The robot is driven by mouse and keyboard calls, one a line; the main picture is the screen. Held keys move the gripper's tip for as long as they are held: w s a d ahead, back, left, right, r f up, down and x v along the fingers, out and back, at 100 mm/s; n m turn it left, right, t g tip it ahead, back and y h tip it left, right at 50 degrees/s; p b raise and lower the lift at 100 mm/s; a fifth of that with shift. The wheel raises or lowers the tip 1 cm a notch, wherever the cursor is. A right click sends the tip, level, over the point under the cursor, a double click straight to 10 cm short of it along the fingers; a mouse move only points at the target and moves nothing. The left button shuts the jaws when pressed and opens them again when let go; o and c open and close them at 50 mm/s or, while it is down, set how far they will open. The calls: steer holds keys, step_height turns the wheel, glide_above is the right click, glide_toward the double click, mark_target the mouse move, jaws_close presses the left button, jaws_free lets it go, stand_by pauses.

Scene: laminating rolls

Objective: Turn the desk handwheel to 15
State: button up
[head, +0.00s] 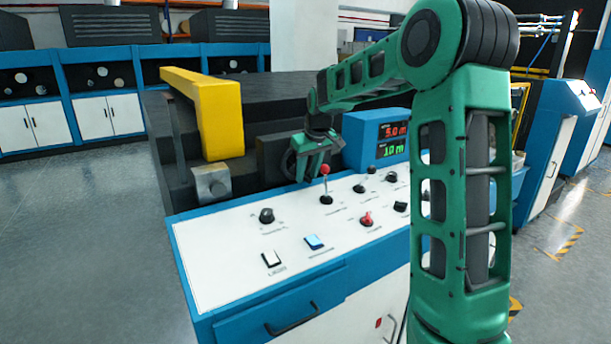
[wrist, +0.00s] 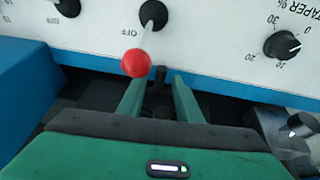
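A dark round wheel (head: 288,165), which looks like the handwheel, stands at the far edge of the desk (head: 205,262), partly hidden by my gripper. I cannot read any scale on it. My gripper (head: 316,176) hangs by that edge, close to the wheel and behind a red-topped lever. In the wrist view my gripper (wrist: 158,92) has its two green fingers apart. A small dark peg (wrist: 159,78) shows between them, with gaps on both sides; I cannot tell whether it belongs to the wheel. The display box (head: 377,142) shows a red 5.0 m and a green figure that looks like 10 m.
The red-topped lever (head: 325,185) rises close to my fingers; its red ball (wrist: 135,63) is also near them in the wrist view. A yellow machine arm (head: 213,115) is behind.

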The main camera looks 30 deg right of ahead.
steer(key=shift+f, duration=0.15)
jaws_close()
steer(key=shift+w, duration=0.1)
steer(key=shift+a+f+y, duration=0.1)
steer(key=shift+y, duration=0.8)
steer(key=shift+a+m+y, duration=0.2)
steer(key=shift+m+y, duration=0.1)
steer(key=shift+y, duration=0.2)
